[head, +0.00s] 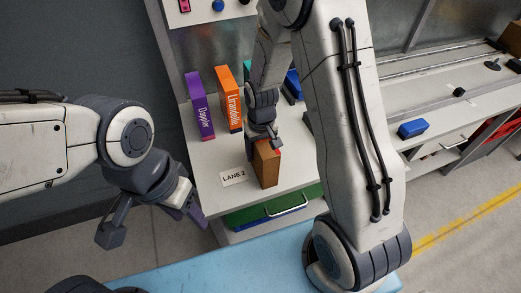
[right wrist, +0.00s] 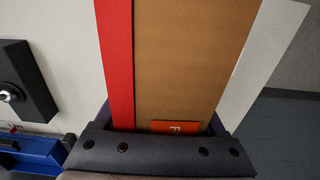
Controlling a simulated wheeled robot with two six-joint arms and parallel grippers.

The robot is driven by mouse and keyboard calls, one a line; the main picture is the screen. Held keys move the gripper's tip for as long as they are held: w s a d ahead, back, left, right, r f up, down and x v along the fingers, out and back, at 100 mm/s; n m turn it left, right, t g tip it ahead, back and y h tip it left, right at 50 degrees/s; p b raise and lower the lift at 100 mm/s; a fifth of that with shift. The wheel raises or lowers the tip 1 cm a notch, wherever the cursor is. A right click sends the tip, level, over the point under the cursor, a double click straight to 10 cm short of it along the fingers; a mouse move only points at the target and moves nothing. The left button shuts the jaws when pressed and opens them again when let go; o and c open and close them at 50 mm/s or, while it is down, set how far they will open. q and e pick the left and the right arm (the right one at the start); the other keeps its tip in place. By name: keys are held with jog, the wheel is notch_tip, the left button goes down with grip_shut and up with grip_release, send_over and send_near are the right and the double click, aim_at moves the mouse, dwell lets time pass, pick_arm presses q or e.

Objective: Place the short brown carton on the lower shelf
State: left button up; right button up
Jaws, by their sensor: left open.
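The short brown carton (head: 267,167) is upright at the front of the white shelf board (head: 225,203), beside the LANE 2 label (head: 233,178). I cannot tell whether its base touches the board. My right gripper (head: 266,143) is at its top. In the right wrist view the carton (right wrist: 195,60) fills the middle, with a red strip along one side and an orange label near the palm. The finger edges lie close against both sides of it; the fingertips are hidden. My left gripper (head: 152,222) is open and empty, to the left of the shelf and lower in the picture.
A purple box (head: 200,107) and an orange box (head: 229,98) stand behind and left of the carton. A green item with a handle (head: 262,213) lies below the board. A blue box (head: 412,129) is on a bench at right. My right arm hides part of the shelf.

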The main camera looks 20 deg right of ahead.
jog(key=shift+o, duration=0.6)
